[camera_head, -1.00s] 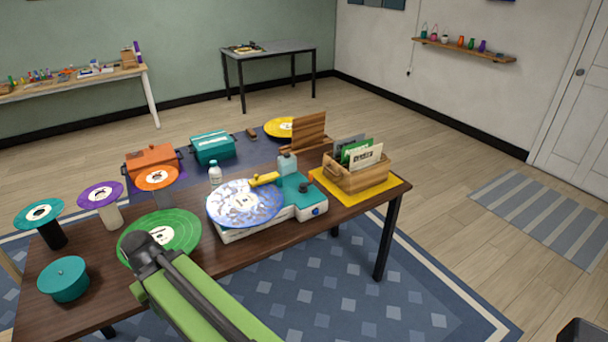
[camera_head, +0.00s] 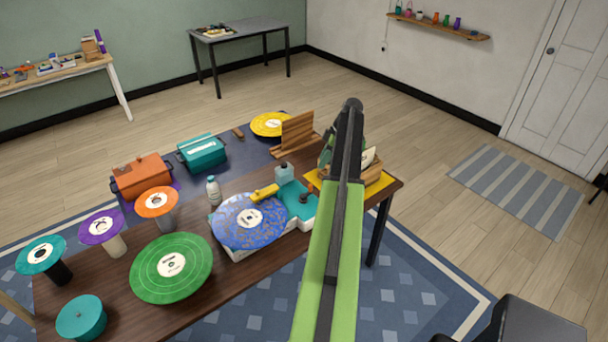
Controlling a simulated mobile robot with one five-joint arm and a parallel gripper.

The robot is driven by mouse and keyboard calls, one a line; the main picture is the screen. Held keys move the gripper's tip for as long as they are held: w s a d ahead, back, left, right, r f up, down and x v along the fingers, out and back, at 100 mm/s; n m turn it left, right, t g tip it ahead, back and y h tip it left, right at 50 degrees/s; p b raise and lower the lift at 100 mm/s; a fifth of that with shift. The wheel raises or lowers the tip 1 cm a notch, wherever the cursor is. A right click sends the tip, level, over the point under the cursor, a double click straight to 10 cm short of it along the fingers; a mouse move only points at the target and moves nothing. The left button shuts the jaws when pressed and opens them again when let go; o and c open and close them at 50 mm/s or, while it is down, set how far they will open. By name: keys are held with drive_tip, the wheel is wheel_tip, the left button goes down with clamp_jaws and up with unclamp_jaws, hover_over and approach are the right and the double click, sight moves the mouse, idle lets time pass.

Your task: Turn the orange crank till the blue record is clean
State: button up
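The blue record (camera_head: 249,222) lies flat on the white and teal cleaning machine (camera_head: 292,207), with pale and tan specks over its blue face. A yellow arm (camera_head: 265,192) reaches over its far edge. A clear bottle (camera_head: 284,172) stands on the machine's far side, and a dark knob (camera_head: 304,198) sits on its top.
A green record (camera_head: 171,284) lies left of the machine; several records on stands are farther left. A white bottle (camera_head: 213,190) stands close behind the machine. A wooden record crate (camera_head: 378,178) on a yellow mat (camera_head: 393,182) is partly behind my arm.

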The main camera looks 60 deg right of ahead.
sight(311, 185)
drive_tip(key=b+x, duration=0.5)
drive_tip(key=d+b+x, duration=0.1)
drive_tip(key=b+x, duration=1)
drive_tip(key=shift+s+d+f, duration=0.15)
drive_tip(key=shift+d+f, duration=0.05)
drive_tip(key=shift+f, duration=0.35)
drive_tip(key=shift+r, duration=0.1)
clamp_jaws()
